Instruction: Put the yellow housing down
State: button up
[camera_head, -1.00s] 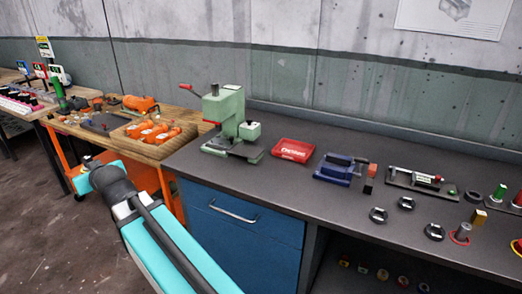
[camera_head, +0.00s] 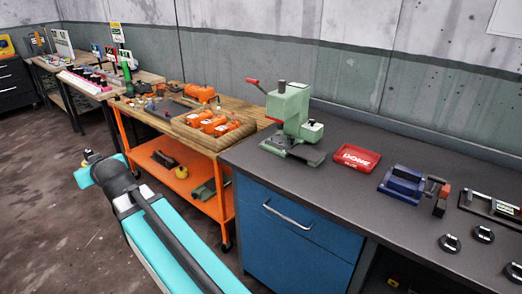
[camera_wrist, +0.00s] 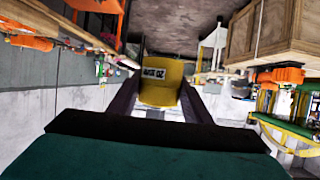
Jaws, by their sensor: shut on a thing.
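The yellow housing (camera_wrist: 160,92) sits between the two dark fingers of my gripper (camera_wrist: 162,78) in the wrist view. It has a small dark label with light characters on it. My gripper is shut on the housing and holds it clear of any surface that I can make out. In the head view my turquoise arm reaches out at lower left, over the floor and in front of the orange cart.
A wooden-topped orange cart (camera_head: 180,184) carries a tray of orange housings (camera_head: 214,124). Right of it, the dark workbench (camera_head: 335,185) holds a green press (camera_head: 290,118), a red tray (camera_head: 355,158) and a blue fixture (camera_head: 403,184). Open floor (camera_head: 40,200) lies at left.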

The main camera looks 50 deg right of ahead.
jog(key=shift+w+a+r, duration=0.1)
jog(key=shift+a, duration=0.1)
jog(key=shift+d, duration=0.1)
